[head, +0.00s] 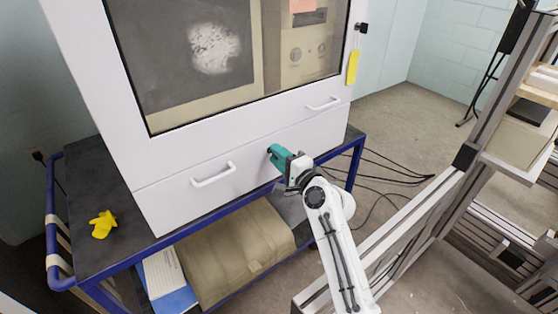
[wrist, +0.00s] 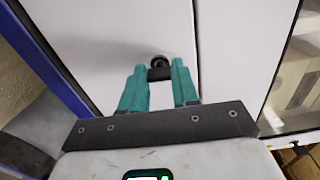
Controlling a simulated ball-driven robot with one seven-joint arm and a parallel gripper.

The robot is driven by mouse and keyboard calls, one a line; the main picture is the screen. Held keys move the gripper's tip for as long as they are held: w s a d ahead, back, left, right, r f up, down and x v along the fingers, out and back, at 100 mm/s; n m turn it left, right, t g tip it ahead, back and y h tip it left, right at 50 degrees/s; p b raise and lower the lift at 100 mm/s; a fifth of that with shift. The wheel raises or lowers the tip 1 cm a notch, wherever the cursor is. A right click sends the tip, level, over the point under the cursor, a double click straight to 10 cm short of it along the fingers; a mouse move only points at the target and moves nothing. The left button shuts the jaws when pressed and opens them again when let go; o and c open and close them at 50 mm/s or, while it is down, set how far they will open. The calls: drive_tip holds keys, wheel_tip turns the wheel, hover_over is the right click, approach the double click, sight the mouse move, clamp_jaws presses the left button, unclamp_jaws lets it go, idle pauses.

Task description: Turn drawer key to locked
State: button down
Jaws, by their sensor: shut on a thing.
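The white drawer front (head: 240,160) runs along the bottom of the white cabinet, with two white bar handles. In the wrist view a small dark key (wrist: 160,74) sits in a round dark lock (wrist: 158,61) on the white drawer face. My gripper (wrist: 161,70) has teal fingers on both sides of the key and is shut on it. In the head view my gripper (head: 273,150) meets the drawer front between the two handles, and its fingers hide the key and lock. I cannot tell from the picture which position the key's turn is in.
The cabinet stands on a dark cart top (head: 88,215) with blue rails. A yellow crumpled item (head: 103,224) lies there at left. A yellow tag (head: 352,67) hangs from a dark fitting (head: 361,28) on the cabinet's right edge. A metal frame (head: 440,200) stands close on the right.

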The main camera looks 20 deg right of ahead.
drive_tip(key=shift+n, duration=0.4)
drive_tip(key=c, duration=0.8)
unclamp_jaws()
drive_tip(key=shift+c, duration=0.2)
drive_tip(key=v, duration=1)
drive_tip(key=shift+s, duration=0.4)
drive_tip(key=shift+d, duration=0.1)
